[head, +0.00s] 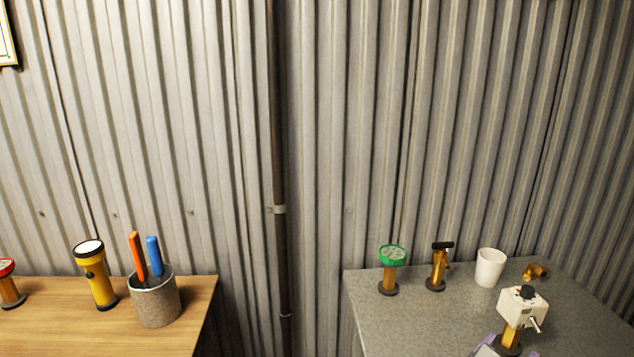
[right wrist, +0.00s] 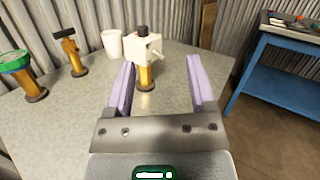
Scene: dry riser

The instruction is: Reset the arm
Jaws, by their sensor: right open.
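My right gripper (right wrist: 162,64) is open, its two lilac fingers apart with nothing between them in contact. In the right wrist view, a white box with a black knob and a small lever (right wrist: 146,50) stands on a brass post beyond the fingers, nearer the left one. The same white box (head: 523,306) is at the lower right in the head view, where a bit of my lilac right gripper (head: 487,347) shows at the bottom edge. My left gripper is not in view.
The grey table (head: 400,325) holds a green-topped brass fitting (head: 391,268), a black-handled brass fitting (head: 438,266), a white cup (head: 490,267) and a small brass piece (head: 536,271). A wooden table (head: 60,335) holds a yellow flashlight (head: 96,275) and a tool pot (head: 155,302). A blue bench (right wrist: 285,75) stands right.

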